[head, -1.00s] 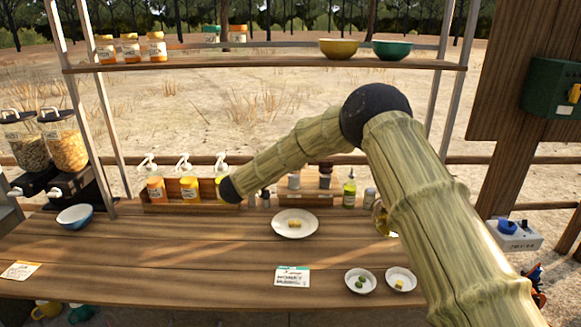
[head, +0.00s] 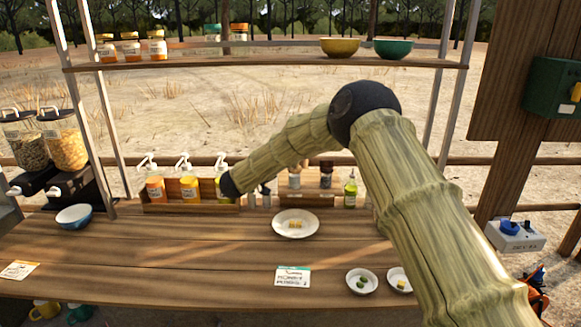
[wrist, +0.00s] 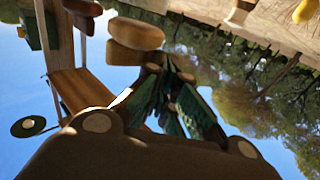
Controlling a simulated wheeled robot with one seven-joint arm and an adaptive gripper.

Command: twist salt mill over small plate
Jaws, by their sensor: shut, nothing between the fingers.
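A white plate (head: 309,226) with small yellow pieces lies in the middle of the wooden counter in the head view. Behind it, at a low wooden rack, stand a pale mill (head: 295,179) and a dark mill (head: 326,180). The pale one may be the salt mill; its label is too small to read. My bamboo-like arm crosses in front from the lower right, its forearm pointing left. My gripper is out of sight in the head view. In the wrist view its dark green fingers (wrist: 172,112) are together and empty, with sky and trees behind, away from the mills.
Two small dishes (head: 361,291) are at the front right, one partly behind my arm. Pump bottles, jars and a green-capped bottle (head: 350,191) line the back. A shelf (head: 250,62) with bowls spans above. The counter's left middle is clear.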

